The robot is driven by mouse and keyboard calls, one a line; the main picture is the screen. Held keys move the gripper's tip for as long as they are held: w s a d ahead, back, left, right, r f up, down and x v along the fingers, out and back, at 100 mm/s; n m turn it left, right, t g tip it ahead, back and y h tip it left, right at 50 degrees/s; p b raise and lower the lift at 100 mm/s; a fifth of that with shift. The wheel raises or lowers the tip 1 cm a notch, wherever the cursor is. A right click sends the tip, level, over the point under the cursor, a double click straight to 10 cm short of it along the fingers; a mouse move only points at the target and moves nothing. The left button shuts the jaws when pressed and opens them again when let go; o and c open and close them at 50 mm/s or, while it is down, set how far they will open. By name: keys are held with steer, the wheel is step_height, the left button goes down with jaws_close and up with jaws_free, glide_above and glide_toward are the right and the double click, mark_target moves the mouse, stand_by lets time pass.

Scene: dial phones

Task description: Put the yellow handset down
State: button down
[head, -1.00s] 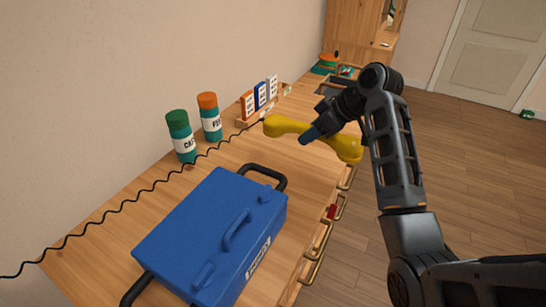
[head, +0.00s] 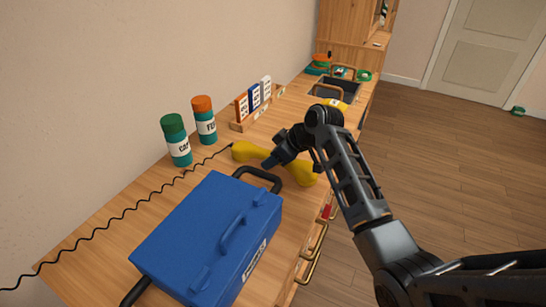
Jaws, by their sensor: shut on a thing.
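The yellow handset (head: 248,152) is in the head view, low over the counter just behind the blue case. Its left end points toward the canisters and its right end (head: 302,175) lies near the counter's front edge. My gripper (head: 270,163) is shut on the middle of the handset, reaching in from the right. A black coiled cord (head: 125,209) runs from the handset's left end to the lower left along the wall side. I cannot tell whether the handset touches the counter. The gripper's far finger is hidden.
A blue case (head: 205,235) with black handles stands close in front of the handset. Green-capped (head: 177,140) and orange-capped (head: 204,120) canisters stand by the wall. A wooden rack with cards (head: 255,97) is behind. A sink (head: 335,90) and another yellow object (head: 335,103) lie farther back.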

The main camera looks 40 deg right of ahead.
steer(key=shift+f, duration=0.1)
steer(key=c, duration=0.7)
jaws_free()
